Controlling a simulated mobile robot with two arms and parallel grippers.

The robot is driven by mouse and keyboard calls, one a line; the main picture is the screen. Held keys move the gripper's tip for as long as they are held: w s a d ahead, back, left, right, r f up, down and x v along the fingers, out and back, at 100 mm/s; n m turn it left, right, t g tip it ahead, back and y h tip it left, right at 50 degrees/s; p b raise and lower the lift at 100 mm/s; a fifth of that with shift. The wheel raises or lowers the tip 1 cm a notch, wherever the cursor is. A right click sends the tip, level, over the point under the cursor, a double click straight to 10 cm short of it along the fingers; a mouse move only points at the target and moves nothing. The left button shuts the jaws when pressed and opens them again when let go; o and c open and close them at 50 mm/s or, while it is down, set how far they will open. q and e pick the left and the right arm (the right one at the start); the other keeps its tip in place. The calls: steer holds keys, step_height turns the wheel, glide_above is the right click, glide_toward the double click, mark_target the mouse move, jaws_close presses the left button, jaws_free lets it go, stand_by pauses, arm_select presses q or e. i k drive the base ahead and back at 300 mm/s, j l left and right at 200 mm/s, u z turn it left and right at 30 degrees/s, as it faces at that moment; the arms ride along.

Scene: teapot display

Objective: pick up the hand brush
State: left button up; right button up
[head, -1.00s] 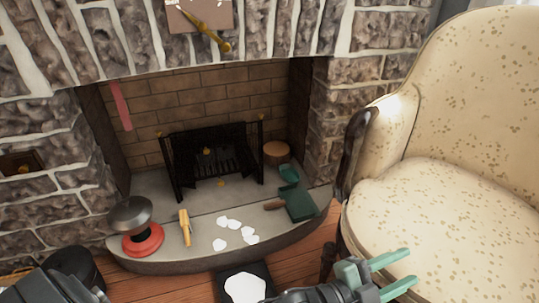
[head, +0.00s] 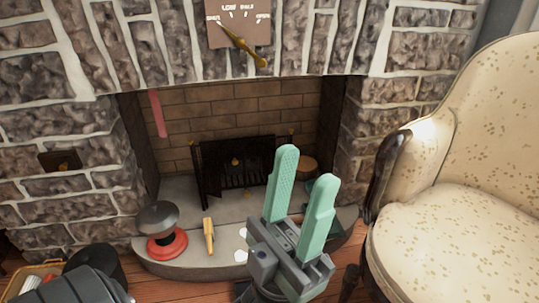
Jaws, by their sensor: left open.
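My left gripper (head: 305,168) is raised in the middle of the head view, its two mint-green fingers upright, apart and empty. It stands in front of the right part of the hearth. Behind it, only a sliver of a dark green item (head: 337,233) shows on the hearth; the rest is hidden. I cannot tell whether this is the hand brush or a dustpan. A small yellow item (head: 208,235) lies on the hearth, left of the gripper and apart from it. My right gripper is not in view.
The stone hearth (head: 185,190) fronts a fireplace with a black grate (head: 235,165). A grey-topped red object (head: 163,235) stands at its left. A cream armchair (head: 465,220) takes the right side. A gauge panel (head: 240,22) hangs above.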

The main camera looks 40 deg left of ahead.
mark_target(209, 234)
steer(key=u, duration=0.4)
steer(key=j+u, duration=0.15)
steer(key=u, duration=0.7)
steer(key=j+u, duration=0.1)
steer(key=u, duration=0.3)
